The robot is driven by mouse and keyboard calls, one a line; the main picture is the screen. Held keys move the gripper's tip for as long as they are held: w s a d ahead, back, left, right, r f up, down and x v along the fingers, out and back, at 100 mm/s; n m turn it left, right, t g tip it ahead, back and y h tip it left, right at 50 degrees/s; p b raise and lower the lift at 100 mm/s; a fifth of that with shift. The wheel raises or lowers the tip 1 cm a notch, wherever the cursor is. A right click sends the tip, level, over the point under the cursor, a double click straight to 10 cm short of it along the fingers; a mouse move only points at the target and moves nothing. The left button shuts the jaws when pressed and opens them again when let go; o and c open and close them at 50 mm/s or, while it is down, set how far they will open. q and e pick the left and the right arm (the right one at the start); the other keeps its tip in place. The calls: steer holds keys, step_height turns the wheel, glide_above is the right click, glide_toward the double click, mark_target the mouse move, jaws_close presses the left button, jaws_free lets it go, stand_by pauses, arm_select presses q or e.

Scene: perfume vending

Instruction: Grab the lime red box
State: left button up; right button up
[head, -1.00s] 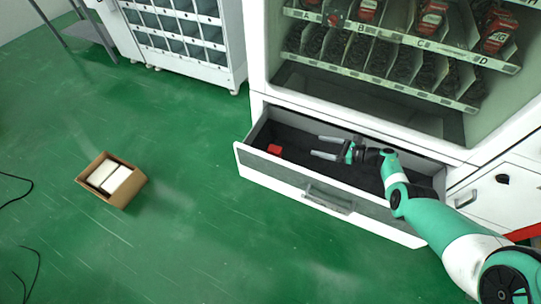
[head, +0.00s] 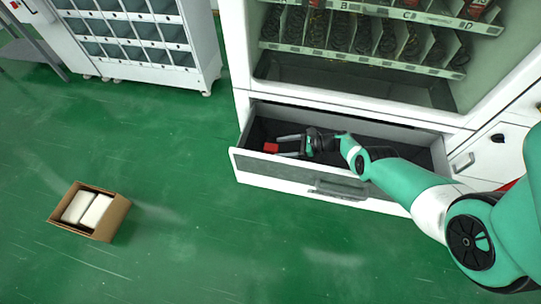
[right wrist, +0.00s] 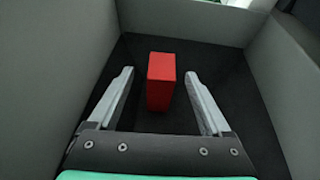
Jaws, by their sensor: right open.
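A small red box (head: 271,148) is at the left end of the open drawer (head: 300,180) of the vending machine. In the right wrist view the red box (right wrist: 160,82) stands on the dark drawer floor, ahead of and between the two fingers. My right gripper (head: 282,146) is inside the drawer, open, with its fingers pointing left toward the box. In the right wrist view my right gripper (right wrist: 160,88) has a finger on each side, with a gap to the box on both sides. My left gripper is not in view.
The drawer walls (right wrist: 62,62) stand close around the gripper. The vending machine (head: 350,95) rises behind the drawer. A cardboard box (head: 108,222) with white packages lies on the green floor at left. A white shelf cabinet (head: 140,40) stands at the back left.

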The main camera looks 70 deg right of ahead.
mark_target(271, 149)
steer(key=shift+f, duration=0.1)
steer(key=b+x, duration=0.4)
steer(key=x, duration=0.1)
steer(key=shift+d+f, duration=0.1)
steer(key=shift+f, duration=0.15)
steer(key=shift+r, duration=0.1)
jaws_close()
